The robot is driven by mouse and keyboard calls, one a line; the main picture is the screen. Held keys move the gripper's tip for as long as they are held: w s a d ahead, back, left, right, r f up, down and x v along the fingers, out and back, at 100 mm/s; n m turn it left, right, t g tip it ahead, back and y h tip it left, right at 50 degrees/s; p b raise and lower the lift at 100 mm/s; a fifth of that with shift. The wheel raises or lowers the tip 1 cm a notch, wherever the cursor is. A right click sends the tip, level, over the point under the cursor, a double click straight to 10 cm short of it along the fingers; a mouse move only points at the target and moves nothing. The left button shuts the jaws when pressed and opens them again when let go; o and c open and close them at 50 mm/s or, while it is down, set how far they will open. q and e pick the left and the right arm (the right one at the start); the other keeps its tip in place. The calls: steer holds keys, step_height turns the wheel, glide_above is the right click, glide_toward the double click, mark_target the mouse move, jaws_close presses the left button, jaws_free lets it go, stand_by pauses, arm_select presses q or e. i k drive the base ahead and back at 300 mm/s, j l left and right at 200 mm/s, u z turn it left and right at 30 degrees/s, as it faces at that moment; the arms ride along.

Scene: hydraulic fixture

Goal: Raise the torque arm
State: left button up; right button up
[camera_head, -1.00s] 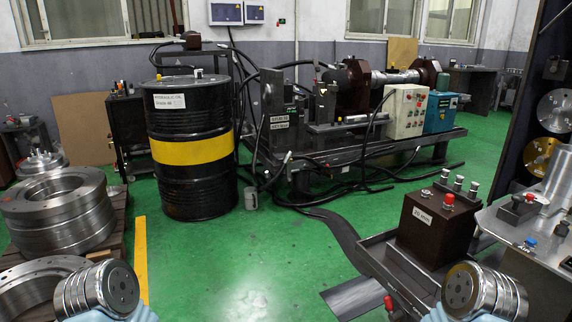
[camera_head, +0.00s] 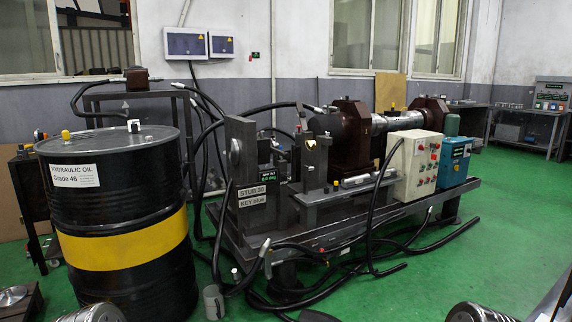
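The hydraulic fixture (camera_head: 310,225) stands ahead on a dark steel bench frame. At its left end is an upright dark plate (camera_head: 241,160) with a round stub, a small green display (camera_head: 268,190) and a label reading STUB 38, KEY blue (camera_head: 251,191). I cannot tell which part is the torque arm. Only metallic ends of my arms show at the bottom edge, and neither gripper is in view.
A black oil drum (camera_head: 120,265) with a yellow band stands close on the left. A grey cup (camera_head: 213,302) and black hoses (camera_head: 290,268) lie on the floor by the bench. Control boxes (camera_head: 412,165) sit on the bench. Green floor is open at right.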

mark_target(285, 155)
steer(key=i, duration=0.4)
steer(key=i+u, duration=0.2)
steer(key=i, duration=0.35)
steer(key=i+l+u, duration=0.25)
steer(key=i, duration=0.35)
steer(key=i+l+u, duration=0.1)
steer(key=l, duration=0.25)
steer(key=i+l+u, duration=0.1)
steer(key=i+l, duration=0.35)
steer(key=l, duration=0.25)
steer(key=i+l+u, duration=0.15)
steer(key=l, duration=0.2)
steer(key=i+l+u, duration=0.1)
steer(key=l, duration=0.25)
steer(key=i+l+u, duration=0.1)
steer(key=l, duration=0.3)
steer(key=i, duration=0.05)
